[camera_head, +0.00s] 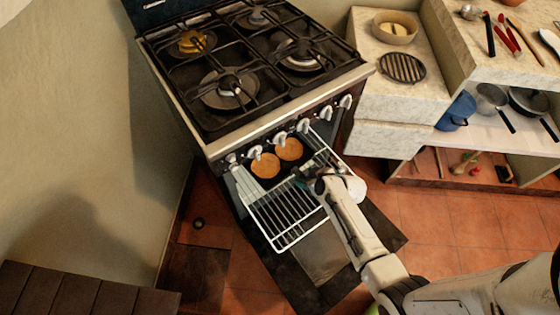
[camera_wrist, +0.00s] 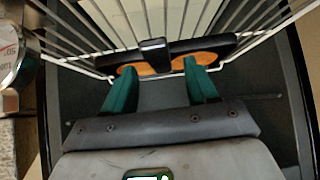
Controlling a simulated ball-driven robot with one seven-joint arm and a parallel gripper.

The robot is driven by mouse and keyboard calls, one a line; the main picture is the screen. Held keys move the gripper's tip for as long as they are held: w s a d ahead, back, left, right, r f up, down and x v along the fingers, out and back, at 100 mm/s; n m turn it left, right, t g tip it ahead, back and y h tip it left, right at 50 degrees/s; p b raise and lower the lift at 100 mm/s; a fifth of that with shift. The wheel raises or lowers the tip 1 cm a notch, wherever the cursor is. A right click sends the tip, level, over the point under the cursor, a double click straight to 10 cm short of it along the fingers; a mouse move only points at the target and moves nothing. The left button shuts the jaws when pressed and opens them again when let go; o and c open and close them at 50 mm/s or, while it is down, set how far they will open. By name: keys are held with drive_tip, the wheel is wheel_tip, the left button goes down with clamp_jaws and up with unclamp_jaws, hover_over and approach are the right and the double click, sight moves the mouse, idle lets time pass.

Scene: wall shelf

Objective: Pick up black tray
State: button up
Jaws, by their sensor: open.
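The black tray (camera_wrist: 222,46) is a dark, shallow tray with a short black handle (camera_wrist: 153,52). Two round orange-brown food pieces (camera_head: 265,166) lie on it, and they show partly in the wrist view (camera_wrist: 186,62). The tray is at the oven opening, by the white wire rack (camera_head: 283,216); its exact support is unclear. My gripper (camera_wrist: 158,70) has two green fingers and is open. The handle lies just ahead of the gap between the fingertips in the wrist view. Whether the fingers touch it is unclear. In the head view my gripper (camera_head: 312,176) is right of the food.
The oven door (camera_head: 315,253) hangs open below the pulled-out rack. The stove top (camera_head: 245,60) with burners and a row of knobs is above. A stone counter (camera_head: 400,95) stands at the right. Tiled floor (camera_head: 430,215) is clear at the lower right.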

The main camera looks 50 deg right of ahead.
sight(301, 175)
drive_tip(key=shift+x, duration=2.45)
drive_tip(key=shift+r, duration=0.1)
drive_tip(key=shift+c, duration=0.2)
clamp_jaws()
drive_tip(key=shift+w, duration=0.1)
